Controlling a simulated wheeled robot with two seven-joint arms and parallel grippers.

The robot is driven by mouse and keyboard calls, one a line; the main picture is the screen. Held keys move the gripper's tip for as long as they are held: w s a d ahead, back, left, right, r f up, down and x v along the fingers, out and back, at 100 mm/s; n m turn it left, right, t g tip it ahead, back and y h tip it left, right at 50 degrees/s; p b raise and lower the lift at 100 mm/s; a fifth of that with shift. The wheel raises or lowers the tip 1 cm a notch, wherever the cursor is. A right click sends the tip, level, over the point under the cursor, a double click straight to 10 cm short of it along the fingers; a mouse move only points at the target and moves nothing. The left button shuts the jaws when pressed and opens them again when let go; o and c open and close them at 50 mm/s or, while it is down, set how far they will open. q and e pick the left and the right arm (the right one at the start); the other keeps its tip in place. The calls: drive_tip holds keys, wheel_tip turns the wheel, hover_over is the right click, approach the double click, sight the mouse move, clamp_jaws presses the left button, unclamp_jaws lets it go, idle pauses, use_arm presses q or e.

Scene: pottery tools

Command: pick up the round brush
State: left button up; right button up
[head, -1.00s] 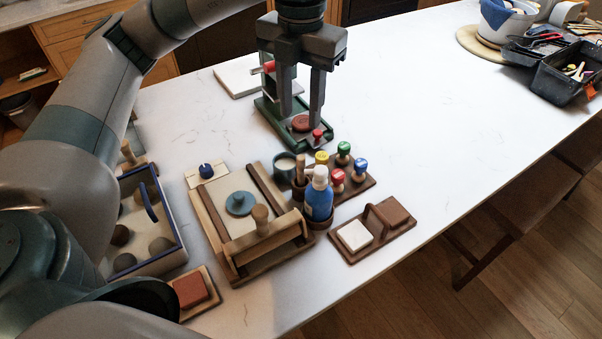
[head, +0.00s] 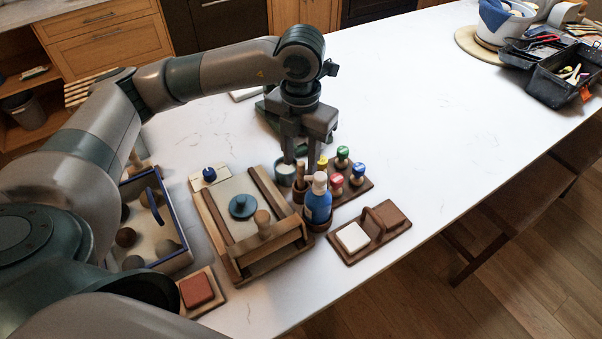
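A small wooden handle (head: 300,169) stands upright in a little brown holder (head: 299,188) behind the blue bottle. It looks like the round brush, but its bristles are hidden. My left gripper (head: 299,160) points down over this spot with its fingers spread. The handle's top shows between or just below the fingertips. I cannot tell whether they touch it. My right gripper is not in view.
A blue bottle (head: 318,203) stands just in front, and a grey cup (head: 285,174) just left. Stamps with coloured tops stand on a brown tray (head: 363,184) to the right. A wooden frame (head: 235,262) lies front left.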

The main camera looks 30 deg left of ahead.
sight(302, 175)
use_arm(q)
drive_tip(key=shift+f, duration=0.35)
drive_tip(key=shift+f+p, duration=0.45)
drive_tip(key=shift+p, duration=0.2)
wheel_tip(302, 175, down, 4)
drive_tip(key=shift+r+p, duration=0.15)
drive_tip(key=shift+p, duration=0.85)
drive_tip(key=shift+w+f, duration=0.1)
drive_tip(key=shift+f, duration=0.15)
drive_tip(key=shift+d, duration=0.1)
drive_tip(key=c, duration=0.9)
